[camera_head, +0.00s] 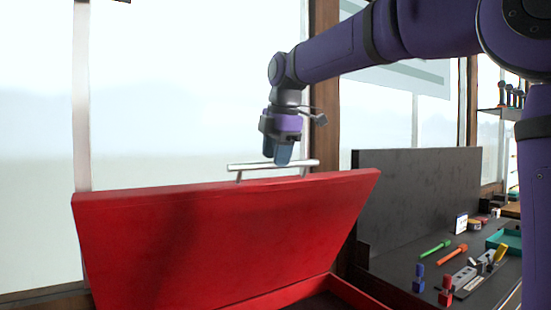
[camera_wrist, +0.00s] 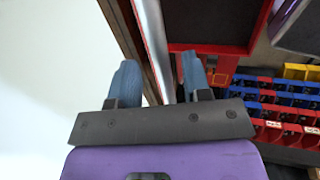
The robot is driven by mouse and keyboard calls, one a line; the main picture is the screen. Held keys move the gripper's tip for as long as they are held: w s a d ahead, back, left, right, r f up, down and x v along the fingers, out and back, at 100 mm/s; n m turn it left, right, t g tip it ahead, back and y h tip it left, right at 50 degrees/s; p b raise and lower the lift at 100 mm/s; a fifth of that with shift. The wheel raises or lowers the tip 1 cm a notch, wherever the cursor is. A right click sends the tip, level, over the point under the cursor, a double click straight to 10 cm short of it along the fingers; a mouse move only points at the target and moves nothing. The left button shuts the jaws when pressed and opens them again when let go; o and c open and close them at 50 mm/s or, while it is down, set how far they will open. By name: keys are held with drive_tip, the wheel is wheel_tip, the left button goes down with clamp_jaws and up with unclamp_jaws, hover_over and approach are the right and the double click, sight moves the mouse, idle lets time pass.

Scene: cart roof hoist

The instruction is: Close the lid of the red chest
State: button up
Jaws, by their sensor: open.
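The red chest's lid (camera_head: 220,240) stands raised and tilted, with the chest's red rim (camera_head: 350,292) below it at the bottom of the head view. A silver bar handle (camera_head: 245,167) runs along the lid's top edge. My gripper (camera_head: 283,158) points down at the handle, its blue fingers open and overlapping the bar's middle in the head view. In the wrist view the two blue fingers (camera_wrist: 158,80) are apart, and the pale handle bar (camera_wrist: 155,45) passes between them. Whether they touch it I cannot tell. Much of the chest's inside is hidden.
A dark worktop (camera_head: 400,262) with a dark upright panel (camera_head: 420,200) stands right of the chest. It bears a green tool (camera_head: 435,248), an orange tool (camera_head: 453,255) and a teal tray (camera_head: 507,240). Windows lie behind the lid. The wrist view shows blue bins (camera_wrist: 285,98).

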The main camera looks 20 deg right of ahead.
drive_tip(key=shift+w+f, duration=0.15)
drive_tip(key=shift+f, duration=0.4)
clamp_jaws()
